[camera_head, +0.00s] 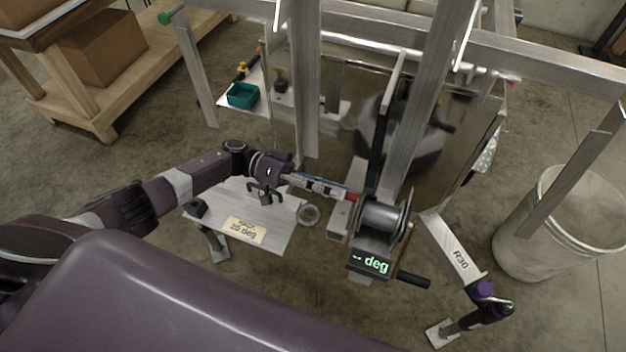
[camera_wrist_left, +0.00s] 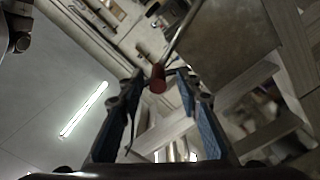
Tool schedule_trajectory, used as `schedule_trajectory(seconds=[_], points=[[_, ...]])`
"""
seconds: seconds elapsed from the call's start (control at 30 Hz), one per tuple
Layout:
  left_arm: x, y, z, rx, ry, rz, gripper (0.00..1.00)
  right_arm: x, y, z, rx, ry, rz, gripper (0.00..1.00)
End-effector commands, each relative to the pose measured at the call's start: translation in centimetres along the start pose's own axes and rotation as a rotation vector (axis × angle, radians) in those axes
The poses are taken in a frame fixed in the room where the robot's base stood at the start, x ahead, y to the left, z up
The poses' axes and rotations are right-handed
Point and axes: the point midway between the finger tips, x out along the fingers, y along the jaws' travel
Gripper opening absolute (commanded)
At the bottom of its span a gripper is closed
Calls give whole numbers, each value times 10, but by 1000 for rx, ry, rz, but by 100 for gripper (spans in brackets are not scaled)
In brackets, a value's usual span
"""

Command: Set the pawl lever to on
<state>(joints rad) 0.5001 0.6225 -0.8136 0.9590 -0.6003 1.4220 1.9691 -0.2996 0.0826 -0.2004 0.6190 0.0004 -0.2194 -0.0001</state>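The winch (camera_head: 378,225) stands on the trailer frame, with a drum, a black crank handle and a display reading "-- deg". The pawl lever's red knob (camera_head: 350,197) shows at the winch's left side. In the left wrist view the red knob (camera_wrist_left: 157,80) sits at the end of a thin metal rod, between my fingertips. My left gripper (camera_head: 335,190) reaches in from the left, its tips close to the knob. In the wrist view its blue-padded fingers (camera_wrist_left: 160,74) are apart, with gaps beside the knob. My right gripper is not in view.
A plate (camera_head: 275,233) with a "20 deg" label and a ring (camera_head: 309,215) lie below the left gripper. Upright aluminium posts (camera_head: 306,80) stand behind the winch. A teal tray (camera_head: 242,95) is at the back left. A white bin (camera_head: 540,245) stands at the right.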

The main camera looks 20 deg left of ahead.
Motion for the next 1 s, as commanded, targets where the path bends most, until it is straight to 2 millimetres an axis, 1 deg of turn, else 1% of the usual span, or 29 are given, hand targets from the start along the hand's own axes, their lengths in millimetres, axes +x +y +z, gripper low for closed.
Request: schedule_trajectory(seconds=[0.03, 0.2, 0.3, 0.4, 0.6, 1.0], points=[[-12, -1, -1, -1, 0, -6, 32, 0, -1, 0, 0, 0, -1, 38], [-51, -2, -1, -1, 1, -7, 32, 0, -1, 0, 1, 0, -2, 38], [-72, -1, -1, -1, 1, -6, 32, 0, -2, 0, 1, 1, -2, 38], [-84, -2, -1, -1, -1, -3, 32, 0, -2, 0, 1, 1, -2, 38], [-98, -1, 0, -1, -1, -2, 32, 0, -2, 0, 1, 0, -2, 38], [-99, -1, 0, -1, -1, -1, 32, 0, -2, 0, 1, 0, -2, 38]])
